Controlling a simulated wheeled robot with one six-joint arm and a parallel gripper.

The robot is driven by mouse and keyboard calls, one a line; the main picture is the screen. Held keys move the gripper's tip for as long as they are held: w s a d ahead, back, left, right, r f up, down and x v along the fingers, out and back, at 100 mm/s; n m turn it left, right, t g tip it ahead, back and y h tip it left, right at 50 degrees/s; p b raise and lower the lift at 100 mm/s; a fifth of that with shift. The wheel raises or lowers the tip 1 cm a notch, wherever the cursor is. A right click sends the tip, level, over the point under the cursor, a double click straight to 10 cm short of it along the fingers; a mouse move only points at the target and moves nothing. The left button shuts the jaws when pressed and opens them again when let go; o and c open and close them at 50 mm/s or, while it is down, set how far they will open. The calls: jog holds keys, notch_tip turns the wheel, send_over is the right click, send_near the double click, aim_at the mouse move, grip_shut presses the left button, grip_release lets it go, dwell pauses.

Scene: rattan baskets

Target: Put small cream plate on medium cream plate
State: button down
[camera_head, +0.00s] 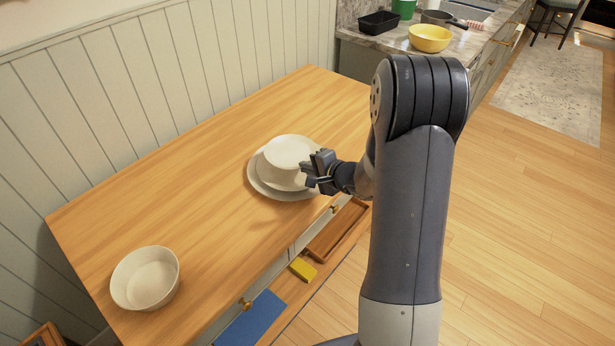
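A small cream plate (288,150) is the topmost round piece at the middle of the table. It appears just above or on the medium cream plate (277,181); I cannot tell whether they touch. Beneath is a larger cream plate (257,186) lying on the table. My gripper (314,172) is at the right edge of the small plate, its fingers close to the rim. The small size and the overlap hide whether the fingers are closed on it.
A cream bowl (145,278) stands near the table's front left. The wooden table (190,205) is clear between it and the plates. Open drawers below the front edge hold a blue item (250,318) and a yellow block (303,268). A panelled wall (120,100) stands behind.

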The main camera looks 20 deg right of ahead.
jog(key=shift+f, duration=2)
jog(key=shift+f, duration=0.1)
jog(key=c, duration=1.9)
grip_release()
jog(key=shift+r+p, duration=0.2)
jog(key=shift+p, duration=0.1)
jog(key=b+v, duration=0.2)
jog(key=v, duration=1)
